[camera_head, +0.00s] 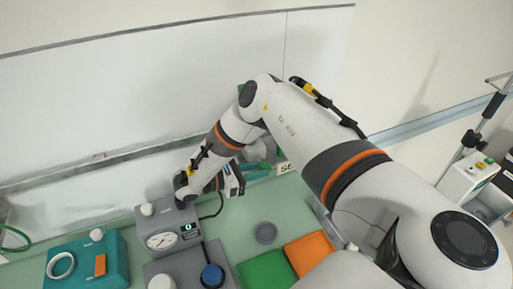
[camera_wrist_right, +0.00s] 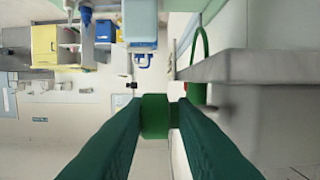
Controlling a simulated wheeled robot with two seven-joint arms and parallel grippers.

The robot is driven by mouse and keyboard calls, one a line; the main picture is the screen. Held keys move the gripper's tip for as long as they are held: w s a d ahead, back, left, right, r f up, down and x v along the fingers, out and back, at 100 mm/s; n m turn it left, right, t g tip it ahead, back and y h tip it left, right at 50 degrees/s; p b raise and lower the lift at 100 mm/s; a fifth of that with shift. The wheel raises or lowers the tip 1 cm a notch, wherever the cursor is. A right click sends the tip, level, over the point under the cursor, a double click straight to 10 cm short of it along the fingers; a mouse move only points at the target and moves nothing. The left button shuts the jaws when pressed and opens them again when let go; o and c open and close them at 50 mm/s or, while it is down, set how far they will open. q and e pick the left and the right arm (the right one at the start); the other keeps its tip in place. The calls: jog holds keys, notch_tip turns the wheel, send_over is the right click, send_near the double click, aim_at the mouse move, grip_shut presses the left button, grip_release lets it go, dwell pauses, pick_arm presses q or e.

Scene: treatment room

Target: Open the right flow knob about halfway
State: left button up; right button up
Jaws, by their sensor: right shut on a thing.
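A grey flow unit (camera_head: 170,222) stands on the green bench top, with a round dial gauge (camera_head: 161,240) and a small lit display (camera_head: 188,229) on its front. A white knob (camera_head: 147,208) sits on its top left. My right gripper (camera_head: 182,186) is at the unit's top right corner and covers the right knob in the head view. In the right wrist view its two dark green fingers close on a green round knob (camera_wrist_right: 155,116), beside the unit's grey body (camera_wrist_right: 275,105). The knob's turn angle cannot be read. My left gripper is out of view.
A teal box (camera_head: 88,262) with a white ring stands left of the unit. A grey box with a blue knob (camera_head: 212,275) is in front.

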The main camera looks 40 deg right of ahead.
jog(key=shift+s+a+f, duration=0.1)
jog(key=shift+s+f, duration=0.1)
jog(key=shift+f, duration=0.15)
jog(key=o, duration=0.6)
jog(key=shift+o, duration=1.3)
jog(key=shift+r, duration=0.15)
